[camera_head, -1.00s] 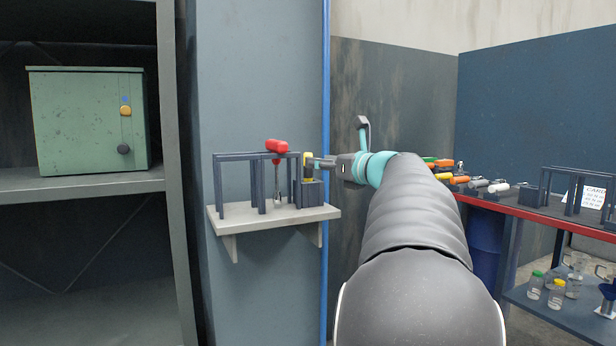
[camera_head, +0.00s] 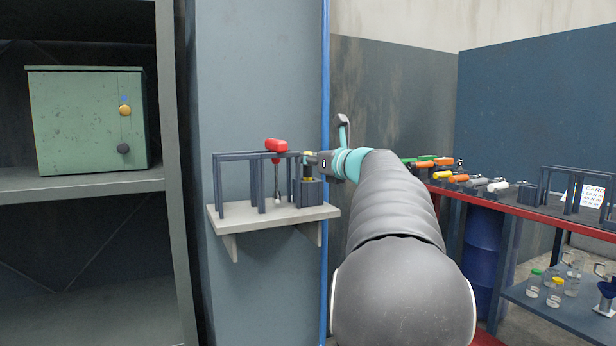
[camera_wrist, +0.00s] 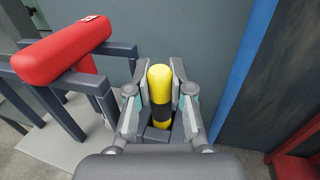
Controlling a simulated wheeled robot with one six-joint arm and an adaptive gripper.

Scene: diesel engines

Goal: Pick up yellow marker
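The yellow marker (camera_wrist: 160,90) has a black band and stands upright in a dark block (camera_wrist: 154,134) on the small wall shelf. It is mostly hidden by my gripper in the head view, where a bit of yellow (camera_head: 308,179) shows above the block. My gripper (camera_wrist: 160,72) has one finger on each side of the marker, with the marker between them. The fingers look spread, with narrow gaps beside the marker; contact is hard to judge.
A red-handled tool (camera_head: 276,145) hangs in a dark rack (camera_head: 237,156) just left of the marker. The pale shelf (camera_head: 274,218) is narrow. A blue pipe (camera_head: 325,100) runs behind my gripper. A red-edged bench (camera_head: 540,210) with several tools stands at right.

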